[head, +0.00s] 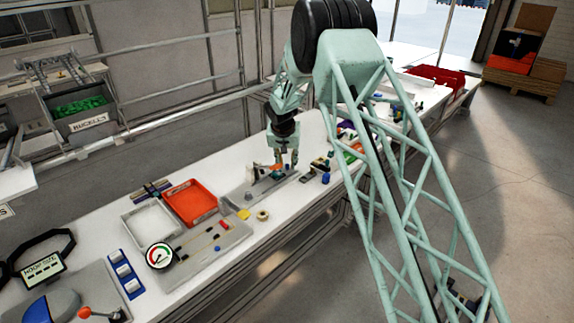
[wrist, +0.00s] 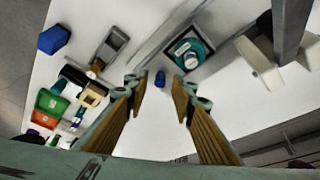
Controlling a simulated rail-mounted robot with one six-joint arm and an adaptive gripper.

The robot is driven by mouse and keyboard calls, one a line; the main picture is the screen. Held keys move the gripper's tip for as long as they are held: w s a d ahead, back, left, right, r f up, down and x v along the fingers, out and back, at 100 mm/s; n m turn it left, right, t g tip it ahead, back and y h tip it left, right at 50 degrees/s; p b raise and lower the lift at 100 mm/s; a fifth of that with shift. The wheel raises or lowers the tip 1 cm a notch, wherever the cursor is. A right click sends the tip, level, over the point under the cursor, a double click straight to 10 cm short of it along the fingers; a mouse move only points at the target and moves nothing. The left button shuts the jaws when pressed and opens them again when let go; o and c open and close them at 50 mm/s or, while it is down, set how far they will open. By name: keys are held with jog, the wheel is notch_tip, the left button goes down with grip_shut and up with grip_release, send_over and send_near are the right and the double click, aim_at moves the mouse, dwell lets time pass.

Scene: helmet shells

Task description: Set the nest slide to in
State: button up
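My gripper (head: 286,163) hangs over the bench, fingers down, above a long grey plate (head: 240,198). In the wrist view my gripper (wrist: 156,86) is open, its two fingers well apart. A small blue knob (wrist: 160,78) appears between the fingertips, and neither finger touches it in the picture. Just beyond it is a dark square nest (wrist: 188,52) with a teal round piece in it. I take these as the nest slide and its knob, but cannot tell its position for sure. In the head view my gripper partly hides this spot.
A red tray (head: 190,202) and a white tray (head: 151,222) stand left of the plate. A dial gauge (head: 160,255) is nearer. Small fixtures (head: 319,166) and a blue cylinder (head: 326,178) lie close on the right.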

jog(key=shift+w+f, duration=0.1)
jog(key=shift+f, duration=0.15)
grip_shut()
